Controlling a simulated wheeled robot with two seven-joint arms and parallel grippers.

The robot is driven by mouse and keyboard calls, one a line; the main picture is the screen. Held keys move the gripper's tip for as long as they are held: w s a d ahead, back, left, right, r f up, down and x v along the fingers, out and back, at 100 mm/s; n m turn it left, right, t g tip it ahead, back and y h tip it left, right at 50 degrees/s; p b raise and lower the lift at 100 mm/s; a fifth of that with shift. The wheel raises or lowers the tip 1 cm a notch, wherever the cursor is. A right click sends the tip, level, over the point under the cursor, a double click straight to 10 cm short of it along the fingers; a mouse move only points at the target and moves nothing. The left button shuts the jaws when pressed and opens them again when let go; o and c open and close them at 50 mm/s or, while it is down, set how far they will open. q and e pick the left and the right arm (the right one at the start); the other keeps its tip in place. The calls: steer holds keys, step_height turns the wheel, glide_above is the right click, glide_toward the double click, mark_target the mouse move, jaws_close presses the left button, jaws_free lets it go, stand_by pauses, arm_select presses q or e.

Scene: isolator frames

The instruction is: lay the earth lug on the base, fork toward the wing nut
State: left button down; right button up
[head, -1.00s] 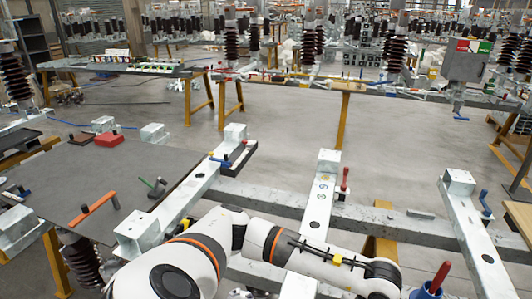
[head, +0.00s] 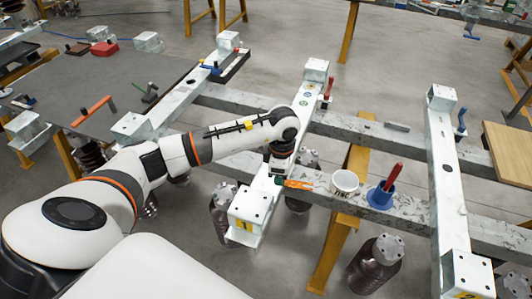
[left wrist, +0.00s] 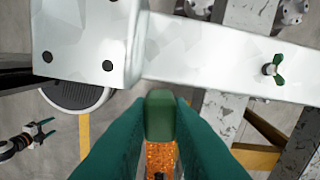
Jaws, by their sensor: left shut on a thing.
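In the left wrist view the green fingers of my left gripper (left wrist: 160,118) are shut on the earth lug. The lug has a green block and an orange-copper part (left wrist: 160,158) pointing down in the picture; its lower end is cut off. In the head view the copper part (head: 298,184) sticks out to the right of my left gripper (head: 278,172). The base, a galvanised beam (left wrist: 215,55), runs just above the lug in the wrist view. A green wing nut (left wrist: 279,69) stands on it to the right. What appears to be my right gripper (left wrist: 42,132) shows small, fingers apart.
A white pot (head: 344,184) and a blue holder (head: 381,196) with a red-handled tool stand right of the gripper on the cross beam. A galvanised box (head: 250,208) rises at the base's near end. Insulators (head: 376,262) stand below.

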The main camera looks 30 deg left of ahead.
arm_select(q)
steer(key=w+a+r+n+p, duration=0.15)
steer(key=a+n, duration=0.35)
steer(key=n, duration=0.8)
steer(key=n+b, duration=0.3)
steer(key=b, duration=0.2)
glide_above(267, 184)
step_height(267, 184, down, 8)
steer(key=shift+s+r, duration=0.1)
steer(key=shift+f+b, duration=1)
steer(key=shift+f, duration=0.05)
arm_select(e)
steer(key=shift+w+d+f, duration=0.1)
steer(key=shift+d+f, duration=0.15)
steer(key=shift+f, duration=1.05)
steer(key=shift+d+f, duration=0.2)
steer(key=shift+f, duration=1.1)
arm_select(q)
steer(key=shift+f, duration=0.2)
arm_select(e)
steer(key=shift+f, duration=0.1)
arm_select(q)
steer(key=c, duration=1.3)
jaws_free()
steer(key=shift+o, duration=0.2)
